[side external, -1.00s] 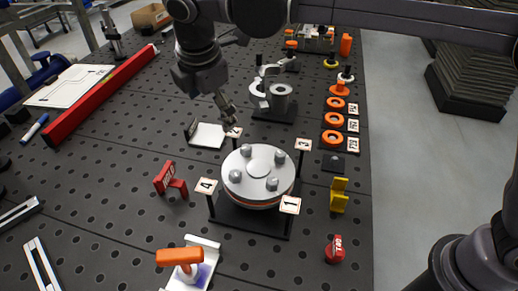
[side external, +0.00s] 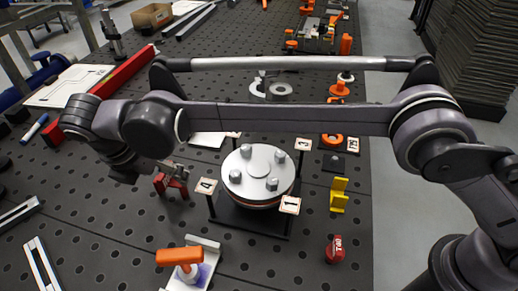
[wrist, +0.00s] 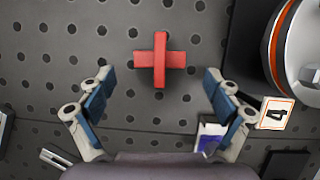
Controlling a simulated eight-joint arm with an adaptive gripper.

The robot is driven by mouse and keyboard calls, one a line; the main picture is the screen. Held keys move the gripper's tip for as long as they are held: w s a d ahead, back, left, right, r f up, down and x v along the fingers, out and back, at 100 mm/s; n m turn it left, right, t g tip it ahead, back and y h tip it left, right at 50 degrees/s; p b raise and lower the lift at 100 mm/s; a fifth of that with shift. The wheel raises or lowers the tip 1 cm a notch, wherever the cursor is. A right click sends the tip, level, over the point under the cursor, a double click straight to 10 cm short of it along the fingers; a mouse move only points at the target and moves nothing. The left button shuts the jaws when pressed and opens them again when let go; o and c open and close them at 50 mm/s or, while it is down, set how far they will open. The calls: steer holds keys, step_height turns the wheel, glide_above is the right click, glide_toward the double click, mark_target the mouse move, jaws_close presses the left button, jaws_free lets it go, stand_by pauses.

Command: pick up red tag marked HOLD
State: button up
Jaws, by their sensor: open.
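A red tag (side external: 172,185) stands on the dark perforated bench, left of the round plate fixture. Pale lettering on it showed in the earlier side view, but I cannot read it surely now. In the wrist view the red tag (wrist: 158,60) looks like a cross from above, just ahead of and between the fingers. My gripper (wrist: 158,78) is open and empty, with one blue-padded finger on each side. In the side view my gripper (side external: 176,168) is over the tag and partly covers it; its height above the tag is hard to tell.
The round plate fixture (side external: 258,173) with number cards stands right of the tag. A white stand with an orange handle (side external: 180,257) is in front. A red piece with white lettering (side external: 334,248) lies at the front right. Bare bench surrounds the tag on the left.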

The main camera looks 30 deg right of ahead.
mark_target(168, 183)
steer(key=shift+x, duration=3)
steer(key=c, duration=1.1)
